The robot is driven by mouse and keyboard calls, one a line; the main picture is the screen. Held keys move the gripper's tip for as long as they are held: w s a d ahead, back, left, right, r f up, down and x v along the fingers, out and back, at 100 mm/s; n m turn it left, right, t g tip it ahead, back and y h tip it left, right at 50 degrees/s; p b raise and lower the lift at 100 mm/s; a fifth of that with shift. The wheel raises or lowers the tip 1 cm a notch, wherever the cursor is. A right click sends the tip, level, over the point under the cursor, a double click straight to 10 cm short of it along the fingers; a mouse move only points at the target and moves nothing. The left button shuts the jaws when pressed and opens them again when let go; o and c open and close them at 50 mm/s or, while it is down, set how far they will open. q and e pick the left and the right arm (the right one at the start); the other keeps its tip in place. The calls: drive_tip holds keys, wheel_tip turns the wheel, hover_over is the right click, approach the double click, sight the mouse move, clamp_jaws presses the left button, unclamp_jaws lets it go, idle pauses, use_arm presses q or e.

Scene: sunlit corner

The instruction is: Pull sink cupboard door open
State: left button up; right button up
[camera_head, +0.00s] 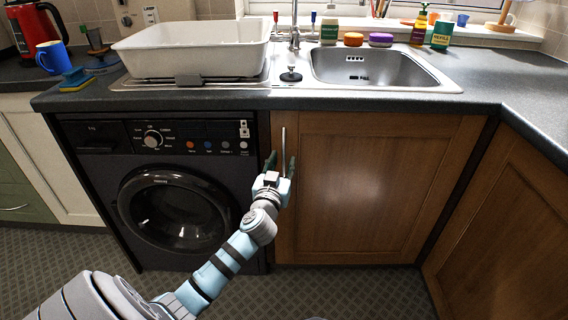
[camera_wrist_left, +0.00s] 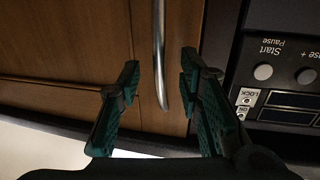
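The sink cupboard door (camera_head: 365,190) is a brown wooden panel below the sink, and it is closed. Its vertical metal bar handle (camera_head: 283,150) is near the door's upper left edge. My left gripper (camera_head: 281,162) is in front of the handle, with its two dark green fingers apart. In the left wrist view the handle (camera_wrist_left: 159,50) runs down between the spread fingers of the left gripper (camera_wrist_left: 160,85), with visible space on both sides. My right gripper is in neither view.
A black washing machine (camera_head: 165,190) stands directly left of the door. The worktop (camera_head: 240,100) overhangs above, with a white basin (camera_head: 195,48) and steel sink (camera_head: 375,68). Another wooden cupboard (camera_head: 500,220) angles in at the right. Patterned floor (camera_head: 350,290) is clear before the door.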

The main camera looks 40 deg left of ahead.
use_arm(q)
drive_tip(key=shift+x, duration=1.1)
drive_tip(key=c, duration=0.8)
drive_tip(key=shift+s, duration=0.1)
